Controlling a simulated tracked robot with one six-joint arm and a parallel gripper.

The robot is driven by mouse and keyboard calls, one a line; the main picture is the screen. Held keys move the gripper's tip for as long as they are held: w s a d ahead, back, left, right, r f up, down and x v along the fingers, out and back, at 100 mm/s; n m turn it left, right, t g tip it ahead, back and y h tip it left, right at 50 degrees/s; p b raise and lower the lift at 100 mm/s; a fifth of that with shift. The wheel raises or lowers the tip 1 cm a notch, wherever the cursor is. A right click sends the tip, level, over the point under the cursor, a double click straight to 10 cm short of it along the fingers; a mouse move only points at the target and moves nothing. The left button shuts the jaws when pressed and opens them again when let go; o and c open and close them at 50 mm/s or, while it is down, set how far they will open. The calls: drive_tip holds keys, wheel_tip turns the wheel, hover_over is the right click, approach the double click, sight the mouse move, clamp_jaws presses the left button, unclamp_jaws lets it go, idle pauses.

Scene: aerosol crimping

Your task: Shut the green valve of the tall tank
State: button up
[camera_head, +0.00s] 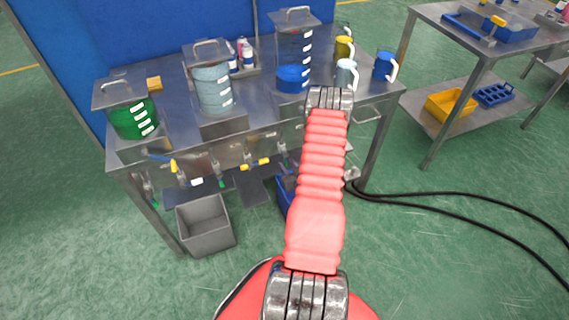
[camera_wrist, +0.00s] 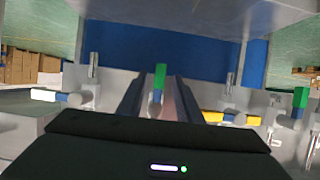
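The tall clear tank (camera_head: 294,45) holds blue liquid and stands at the back right of the steel table in the head view. In the wrist view, a green valve handle (camera_wrist: 160,76) stands upright near the middle, above a grey valve body. My gripper (camera_wrist: 158,98) is open, with its two dark fingers apart on either side of that handle; I cannot tell how deep the handle sits between them. No contact shows. A second green handle (camera_wrist: 300,97) is at the far right. The head view hides my gripper behind my red arm.
In the wrist view, a white handle (camera_wrist: 45,95) lies left and a yellow handle (camera_wrist: 215,116) lies close right. In the head view, a grey bin (camera_head: 205,225) stands below the table's front edge (camera_head: 230,150), and black cables (camera_head: 450,196) cross the floor.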

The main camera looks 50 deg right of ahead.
sight(286, 164)
drive_tip(key=shift+x, duration=1.7)
drive_tip(key=shift+c, duration=0.4)
clamp_jaws()
drive_tip(key=shift+a, duration=0.1)
drive_tip(key=shift+a, duration=0.2)
drive_tip(key=shift+d, duration=0.15)
